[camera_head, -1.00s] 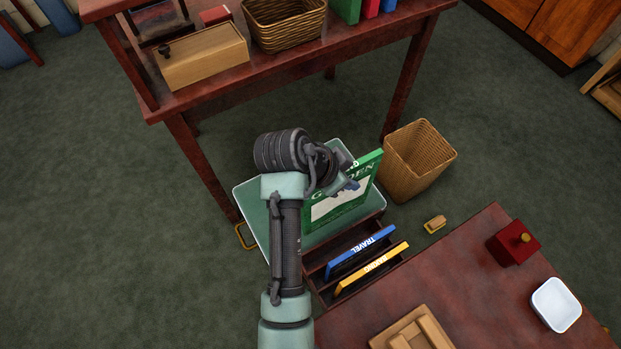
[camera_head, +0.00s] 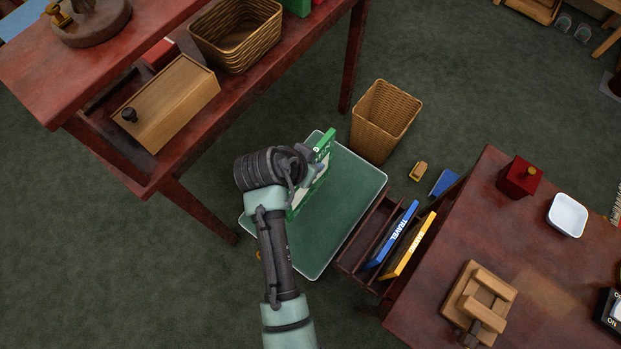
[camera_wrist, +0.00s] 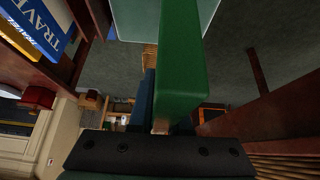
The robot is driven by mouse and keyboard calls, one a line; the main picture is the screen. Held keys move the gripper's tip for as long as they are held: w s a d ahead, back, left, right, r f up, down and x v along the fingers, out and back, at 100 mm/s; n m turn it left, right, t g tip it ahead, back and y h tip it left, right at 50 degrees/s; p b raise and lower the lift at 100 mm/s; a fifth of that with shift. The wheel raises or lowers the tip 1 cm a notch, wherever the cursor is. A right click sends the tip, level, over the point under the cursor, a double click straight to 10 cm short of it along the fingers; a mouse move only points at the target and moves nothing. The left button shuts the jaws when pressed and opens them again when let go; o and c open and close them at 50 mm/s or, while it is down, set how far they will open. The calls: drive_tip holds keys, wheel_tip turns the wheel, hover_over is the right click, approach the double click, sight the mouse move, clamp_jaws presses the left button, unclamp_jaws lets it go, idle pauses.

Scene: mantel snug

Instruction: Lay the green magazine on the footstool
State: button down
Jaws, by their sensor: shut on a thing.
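My gripper (camera_head: 312,157) is shut on the green magazine (camera_head: 313,187), holding it upright on edge with its cover partly hidden by my arm. In the wrist view the magazine's green edge (camera_wrist: 181,60) rises from between the fingers (camera_wrist: 160,127). Below and beside it is a flat green rectangular top with a pale rim (camera_head: 345,205). It looks like a tray, with a bit of brass handle at its left; I cannot tell whether this is the footstool or lies on it. Whether the magazine touches it is unclear. No other footstool is clearly visible.
A dark rack (camera_head: 367,232) holds a blue magazine (camera_head: 393,238) and a yellow one (camera_head: 411,245) close by at right. A wicker bin (camera_head: 385,122) stands behind. Red-brown tables flank both sides; the right one bears a red box (camera_head: 519,178) and white dish (camera_head: 567,215).

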wheel_tip(320, 180, down, 7)
drive_tip(key=b, duration=0.1)
idle(0.3)
drive_tip(key=shift+b, duration=0.3)
drive_tip(key=shift+f, duration=0.15)
drive_tip(key=c, duration=0.9)
unclamp_jaws()
drive_tip(key=shift+o, duration=0.2)
